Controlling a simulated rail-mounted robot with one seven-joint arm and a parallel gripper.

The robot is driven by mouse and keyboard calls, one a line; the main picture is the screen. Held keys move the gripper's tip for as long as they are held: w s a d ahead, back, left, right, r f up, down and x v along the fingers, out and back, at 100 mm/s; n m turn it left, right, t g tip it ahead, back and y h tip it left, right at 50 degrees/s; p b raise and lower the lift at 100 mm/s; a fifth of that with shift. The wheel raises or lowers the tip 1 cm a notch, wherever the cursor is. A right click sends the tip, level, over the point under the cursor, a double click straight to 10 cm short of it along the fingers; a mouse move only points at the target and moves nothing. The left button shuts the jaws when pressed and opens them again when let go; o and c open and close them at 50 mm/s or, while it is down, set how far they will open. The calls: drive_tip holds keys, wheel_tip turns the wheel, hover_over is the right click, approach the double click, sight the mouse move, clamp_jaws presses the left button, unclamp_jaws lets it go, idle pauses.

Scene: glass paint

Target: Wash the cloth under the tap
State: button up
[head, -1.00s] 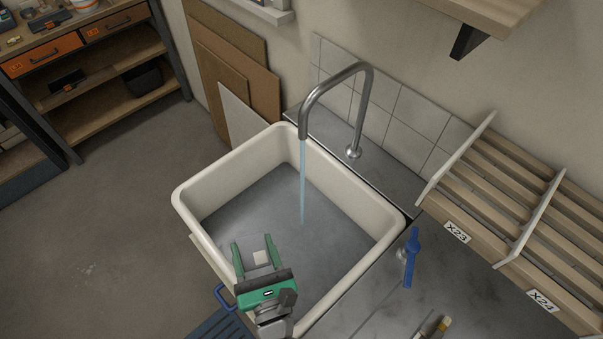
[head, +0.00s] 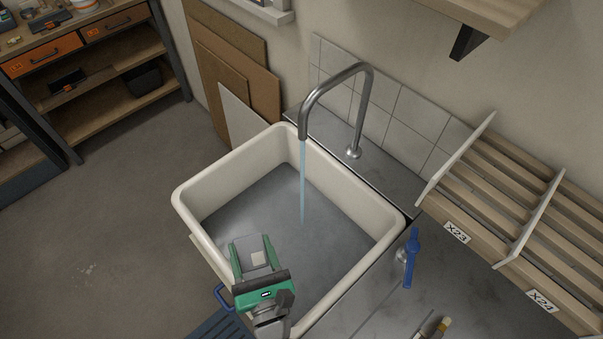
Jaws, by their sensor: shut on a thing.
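My gripper (head: 252,256), green and grey, is over the near left part of the sink (head: 385,235). It is shut on what seems to be the cloth (head: 257,258). Only a small pale patch of it shows between the fingers; the rest is hidden. The tap (head: 367,105) is a grey curved spout at the back of the sink. A thin blue stream of water (head: 303,180) falls from it into the basin. My gripper is in front of the stream and to its left, apart from it.
A blue lever (head: 411,258) stands on the counter right of the sink. A slatted wooden rack (head: 500,200) is further right. A brush (head: 441,327) lies at the bottom edge. A blue handle (head: 222,296) is at the sink's near left. Boards lean on the wall behind.

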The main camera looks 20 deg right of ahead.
drive_tip(key=shift+d, duration=0.6)
drive_tip(key=shift+a, duration=0.1)
drive_tip(key=shift+a, duration=0.55)
drive_tip(key=s+b, duration=0.2)
drive_tip(key=s, duration=0.6)
drive_tip(key=shift+a, duration=0.25)
